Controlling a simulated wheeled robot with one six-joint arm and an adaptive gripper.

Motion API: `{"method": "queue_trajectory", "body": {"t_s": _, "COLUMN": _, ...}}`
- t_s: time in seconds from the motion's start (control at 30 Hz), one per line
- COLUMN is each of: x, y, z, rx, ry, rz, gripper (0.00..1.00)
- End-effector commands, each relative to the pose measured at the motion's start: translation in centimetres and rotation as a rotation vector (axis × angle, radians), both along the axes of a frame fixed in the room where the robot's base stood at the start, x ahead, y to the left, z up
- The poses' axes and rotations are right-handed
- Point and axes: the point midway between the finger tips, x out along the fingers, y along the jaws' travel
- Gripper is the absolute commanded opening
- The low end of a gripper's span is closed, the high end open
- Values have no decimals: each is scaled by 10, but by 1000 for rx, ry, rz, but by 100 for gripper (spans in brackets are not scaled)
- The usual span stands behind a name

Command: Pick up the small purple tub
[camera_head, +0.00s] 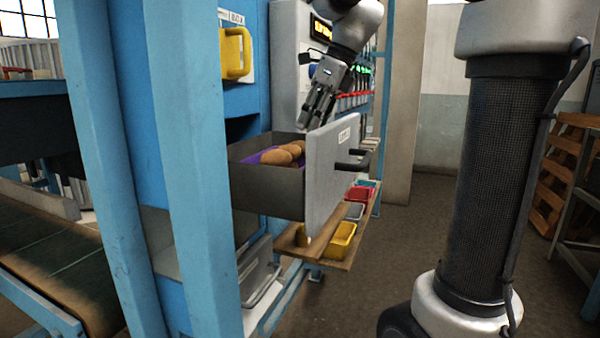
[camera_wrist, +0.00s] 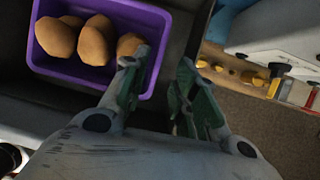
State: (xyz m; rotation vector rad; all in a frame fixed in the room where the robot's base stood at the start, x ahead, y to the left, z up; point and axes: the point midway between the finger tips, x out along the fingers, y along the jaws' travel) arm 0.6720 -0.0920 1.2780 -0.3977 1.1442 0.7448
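The small purple tub (camera_head: 265,157) sits inside an open grey drawer (camera_head: 262,192) and holds brown potato-like lumps (camera_head: 283,153). In the wrist view the purple tub (camera_wrist: 150,22) is at the upper left, with several brown lumps (camera_wrist: 97,40) in it. My gripper (camera_head: 317,118) is above the drawer near its front panel. The right finger is beyond the tub's right wall.
The drawer's tall front panel (camera_head: 333,170) with a black handle (camera_head: 352,160) stands close to my gripper. Below it a wooden shelf (camera_head: 325,258) bears a yellow bin (camera_head: 342,240) and a red bin (camera_head: 358,194). A blue post (camera_head: 195,170) stands at left.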

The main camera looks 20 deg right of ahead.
Motion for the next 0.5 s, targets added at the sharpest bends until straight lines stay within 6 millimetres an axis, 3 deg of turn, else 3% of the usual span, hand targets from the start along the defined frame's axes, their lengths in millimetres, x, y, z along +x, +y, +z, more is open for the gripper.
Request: {"method": "queue_trajectory", "body": {"t_s": 0.5, "x": 11, "y": 26, "z": -64, "rx": 7, "ry": 9, "rz": -6, "gripper": 29}}
